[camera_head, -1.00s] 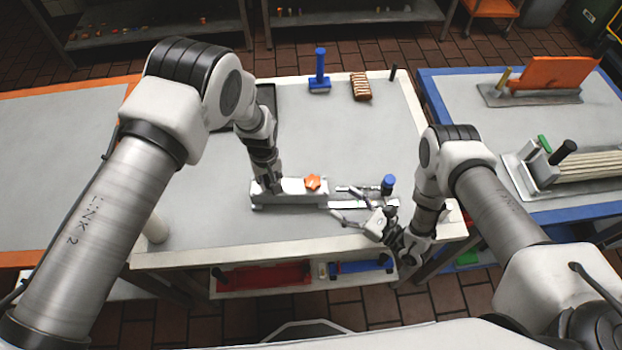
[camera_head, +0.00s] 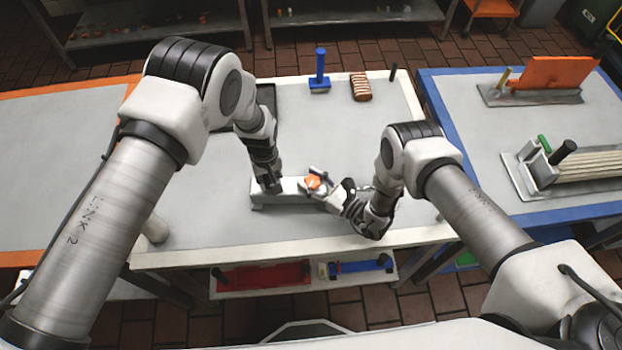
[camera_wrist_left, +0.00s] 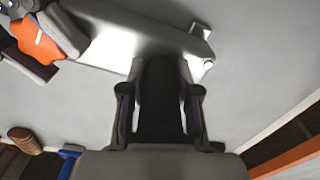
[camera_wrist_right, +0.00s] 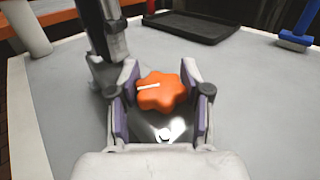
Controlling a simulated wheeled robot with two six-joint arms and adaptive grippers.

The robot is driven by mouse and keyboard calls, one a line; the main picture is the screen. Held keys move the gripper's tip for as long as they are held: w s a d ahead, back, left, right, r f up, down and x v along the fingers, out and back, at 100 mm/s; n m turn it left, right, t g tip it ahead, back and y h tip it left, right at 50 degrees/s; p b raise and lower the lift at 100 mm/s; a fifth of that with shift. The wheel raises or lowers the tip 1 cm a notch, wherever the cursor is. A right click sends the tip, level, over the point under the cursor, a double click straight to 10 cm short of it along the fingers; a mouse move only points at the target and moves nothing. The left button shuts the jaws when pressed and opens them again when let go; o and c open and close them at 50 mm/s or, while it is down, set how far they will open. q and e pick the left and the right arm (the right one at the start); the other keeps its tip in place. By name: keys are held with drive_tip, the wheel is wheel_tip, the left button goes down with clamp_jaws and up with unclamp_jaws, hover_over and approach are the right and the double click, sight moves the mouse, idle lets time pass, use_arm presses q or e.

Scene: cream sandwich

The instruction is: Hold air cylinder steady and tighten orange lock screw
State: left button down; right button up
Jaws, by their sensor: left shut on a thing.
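The air cylinder is a long pale metal body (camera_head: 297,186) lying on the table, and it also shows in the left wrist view (camera_wrist_left: 120,42). The orange lock screw (camera_head: 312,182) is a lobed knob on its top, seen close in the right wrist view (camera_wrist_right: 163,93). My left gripper (camera_head: 268,186) points down and is shut on the cylinder's left end. My right gripper (camera_head: 318,184) reaches in from the right. Its fingers stand open on both sides of the orange screw, with the knob between them. I cannot tell whether they touch it. The cylinder's right part is hidden behind my right gripper.
A blue-handled tool (camera_head: 320,72) and a brown ribbed block (camera_head: 360,87) stand at the back of the table. A black tray (camera_wrist_right: 190,26) lies at the back left. The table's front strip is clear.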

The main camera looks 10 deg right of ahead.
drive_tip(key=c, duration=0.3)
drive_tip(key=shift+a+m+t+h, duration=0.1)
drive_tip(key=shift+m+t+h, duration=0.2)
drive_tip(key=shift+h, duration=0.1)
drive_tip(key=shift+m+t+h, duration=1.2)
drive_tip(key=shift+m+h, duration=0.1)
drive_tip(key=shift+h, duration=0.3)
drive_tip(key=o, duration=1.2)
drive_tip(key=v, duration=1.2)
drive_tip(key=shift+w, duration=0.1)
